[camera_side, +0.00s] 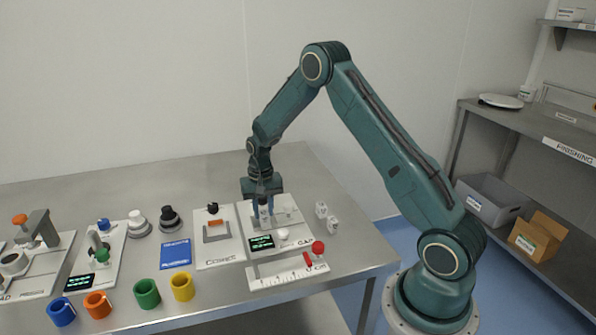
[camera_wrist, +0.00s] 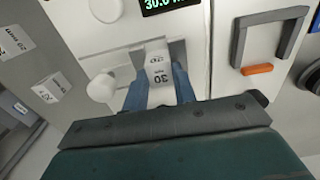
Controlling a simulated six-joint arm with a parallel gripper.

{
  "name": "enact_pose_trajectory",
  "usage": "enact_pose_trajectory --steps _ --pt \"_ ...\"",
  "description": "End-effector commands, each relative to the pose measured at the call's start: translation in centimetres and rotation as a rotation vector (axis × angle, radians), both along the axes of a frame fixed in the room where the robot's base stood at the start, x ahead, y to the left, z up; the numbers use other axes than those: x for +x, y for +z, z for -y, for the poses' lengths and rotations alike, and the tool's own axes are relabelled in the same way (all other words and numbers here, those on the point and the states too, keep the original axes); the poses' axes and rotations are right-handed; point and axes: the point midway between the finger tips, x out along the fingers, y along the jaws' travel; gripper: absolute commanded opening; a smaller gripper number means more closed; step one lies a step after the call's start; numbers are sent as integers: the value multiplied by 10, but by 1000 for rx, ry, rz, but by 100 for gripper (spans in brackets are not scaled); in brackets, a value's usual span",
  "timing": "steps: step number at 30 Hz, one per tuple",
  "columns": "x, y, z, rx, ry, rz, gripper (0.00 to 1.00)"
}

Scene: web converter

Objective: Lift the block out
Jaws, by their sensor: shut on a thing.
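The white block (camera_wrist: 158,72) marked 30 is between the two blue fingers of my gripper (camera_wrist: 160,88) in the wrist view. My gripper is shut on it. In the side view my gripper (camera_side: 264,203) points down over the white gap gauge (camera_side: 290,235), with the block (camera_side: 263,212) showing pale between the fingers. The gauge has a dark display with green digits (camera_wrist: 168,4), reading about 30, and a round white knob (camera_wrist: 102,88) beside the block. I cannot tell whether the block's lower end is clear of the gauge's jaws.
Small white marked blocks (camera_side: 322,210) lie right of the gauge. A white plate with a grey bracket and orange bar (camera_side: 216,224) stands close on the left. Coloured cups (camera_side: 147,293) line the front left.

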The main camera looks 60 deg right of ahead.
Motion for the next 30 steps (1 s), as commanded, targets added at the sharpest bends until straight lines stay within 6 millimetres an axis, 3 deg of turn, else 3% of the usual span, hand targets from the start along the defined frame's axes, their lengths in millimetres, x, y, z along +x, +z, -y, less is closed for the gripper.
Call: enact_pose_trajectory --steps 30 --pt "1 39 0 -1 0 3 0"
